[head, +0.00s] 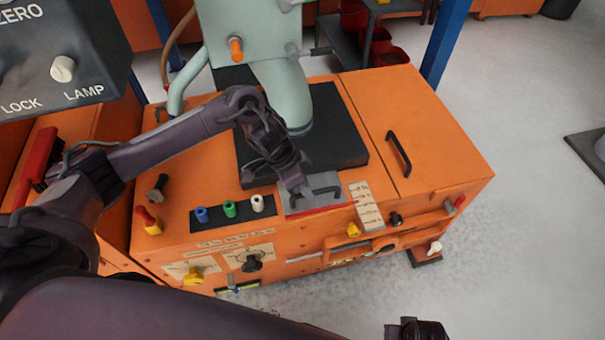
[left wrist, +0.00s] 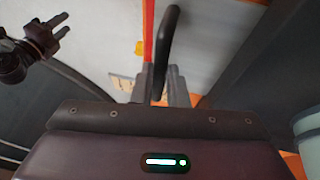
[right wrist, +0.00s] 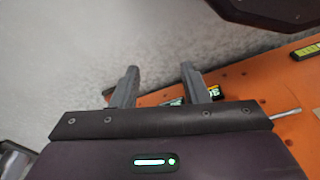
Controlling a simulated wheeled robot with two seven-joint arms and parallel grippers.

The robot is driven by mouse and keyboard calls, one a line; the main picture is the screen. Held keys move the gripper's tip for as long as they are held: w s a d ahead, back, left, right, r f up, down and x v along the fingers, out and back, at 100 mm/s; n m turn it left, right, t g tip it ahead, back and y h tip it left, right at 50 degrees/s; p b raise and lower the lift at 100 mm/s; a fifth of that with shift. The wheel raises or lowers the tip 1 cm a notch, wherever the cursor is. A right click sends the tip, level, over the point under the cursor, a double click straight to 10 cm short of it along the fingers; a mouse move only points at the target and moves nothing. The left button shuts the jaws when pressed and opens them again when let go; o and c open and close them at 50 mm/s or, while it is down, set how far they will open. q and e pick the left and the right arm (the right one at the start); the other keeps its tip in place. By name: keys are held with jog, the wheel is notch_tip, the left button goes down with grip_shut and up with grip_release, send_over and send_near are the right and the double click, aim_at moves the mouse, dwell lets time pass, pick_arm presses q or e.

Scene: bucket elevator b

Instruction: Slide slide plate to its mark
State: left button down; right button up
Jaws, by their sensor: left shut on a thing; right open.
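The slide plate (head: 322,180) is a small grey plate with a black bar handle and a red strip along its front edge. It lies on top of the orange machine cabinet near the front edge. My left gripper (head: 301,192) reaches down and is shut on the plate's handle; in the left wrist view the handle (left wrist: 168,40) stands between the fingers, beside the red strip (left wrist: 148,35). A pale label strip with dark markings (head: 366,205) lies just right of the plate. I cannot tell which line is the mark. My right gripper (right wrist: 162,88) is open and empty.
Blue, green and white knobs (head: 229,210) stand left of the plate. Behind it is a black base plate (head: 345,150) under a pale green machine column (head: 285,95). A black handle (head: 398,153) is on the cabinet's right panel. A yellow knob (head: 353,230) sits at the front edge.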

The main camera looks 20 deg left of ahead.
pick_arm(q)
jog(key=shift+s+d+f, duration=0.1)
jog(key=shift+s+d, duration=0.25)
jog(key=shift+s, duration=0.25)
pick_arm(e)
jog(key=shift+s+d+f, duration=0.2)
jog(key=shift+s+f, duration=0.05)
jog(key=shift+f, duration=0.4)
jog(key=shift+s+d+f, duration=0.2)
jog(key=shift+f, duration=0.4)
pick_arm(q)
jog(key=c, duration=1.4)
grip_release()
jog(key=shift+c, duration=0.2)
jog(key=shift+w, duration=0.1)
jog(key=shift+a+r+p, duration=0.15)
jog(key=shift+r+p, duration=0.15)
jog(key=shift+r, duration=0.1)
jog(key=p+v, duration=0.1)
jog(key=v, duration=0.6)
pick_arm(e)
jog(key=f, duration=0.1)
jog(key=s+f, duration=0.1)
jog(key=d+f, duration=0.1)
jog(key=shift+s+d+f, duration=0.1)
jog(key=shift+s+f, duration=0.1)
jog(key=shift+s, duration=0.15)
